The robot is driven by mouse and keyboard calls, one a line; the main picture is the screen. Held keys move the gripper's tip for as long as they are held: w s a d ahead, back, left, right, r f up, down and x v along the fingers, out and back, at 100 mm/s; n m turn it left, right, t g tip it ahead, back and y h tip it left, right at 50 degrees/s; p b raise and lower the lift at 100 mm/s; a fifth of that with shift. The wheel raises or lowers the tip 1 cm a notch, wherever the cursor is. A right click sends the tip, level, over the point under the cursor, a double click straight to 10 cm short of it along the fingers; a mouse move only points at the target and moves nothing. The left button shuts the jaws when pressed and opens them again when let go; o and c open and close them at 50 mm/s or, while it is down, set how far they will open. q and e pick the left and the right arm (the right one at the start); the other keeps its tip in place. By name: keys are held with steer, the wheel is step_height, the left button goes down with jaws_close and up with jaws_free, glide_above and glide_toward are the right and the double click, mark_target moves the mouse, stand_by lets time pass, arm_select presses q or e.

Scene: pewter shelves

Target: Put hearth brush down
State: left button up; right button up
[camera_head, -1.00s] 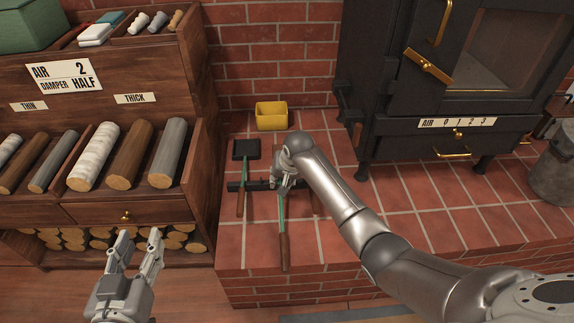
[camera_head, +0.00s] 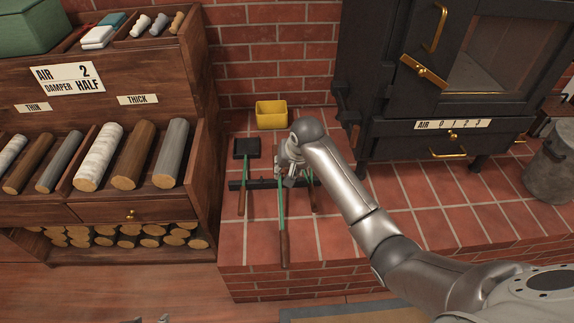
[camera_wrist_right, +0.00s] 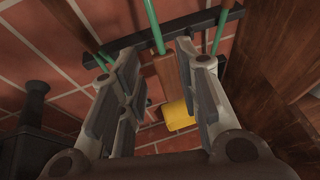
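The hearth brush appears to be the middle tool on the brick hearth. Its green shaft (camera_head: 281,213) and brown handle (camera_head: 284,250) point to the front, and my right gripper hides its head in the head view. In the right wrist view a brown wooden block (camera_wrist_right: 168,74) at the end of a green shaft (camera_wrist_right: 154,26) shows between the fingers. My right gripper (camera_head: 291,178) is above the black rack bar (camera_head: 236,185); in the wrist view its fingers (camera_wrist_right: 160,60) are spread, with gaps beside the block.
A black-panned shovel (camera_head: 246,148) lies left of the brush, and another tool handle (camera_head: 313,201) is to its right. A yellow bin (camera_head: 271,114) stands behind. The black stove (camera_head: 440,140) is right, the log shelf (camera_head: 205,190) left. The hearth's front right is clear.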

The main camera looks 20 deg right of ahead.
steer(key=s+a+f+n, duration=0.1)
steer(key=s+f+n, duration=0.15)
steer(key=s, duration=0.65)
steer(key=s+a+f+n, duration=0.1)
steer(key=s+a+f, duration=0.15)
steer(key=s, duration=0.65)
arm_select(q)
steer(key=shift+s+a+f+g, duration=0.15)
steer(key=shift+s+g, duration=0.05)
steer(key=shift+s, duration=0.2)
steer(key=shift+s+a+f+g, duration=0.1)
steer(key=shift+s+g, duration=0.1)
steer(key=shift+s, duration=0.15)
arm_select(e)
steer(key=s+d+r+n, duration=0.1)
steer(key=s+r, duration=0.1)
steer(key=s, duration=0.5)
steer(key=s+d+r+n, duration=0.1)
steer(key=s+r, duration=0.1)
steer(key=s, duration=0.5)
steer(key=shift+s+t, duration=0.25)
steer(key=shift+t, duration=0.05)
arm_select(q)
steer(key=shift+f, duration=0.1)
arm_select(e)
steer(key=shift+f, duration=0.1)
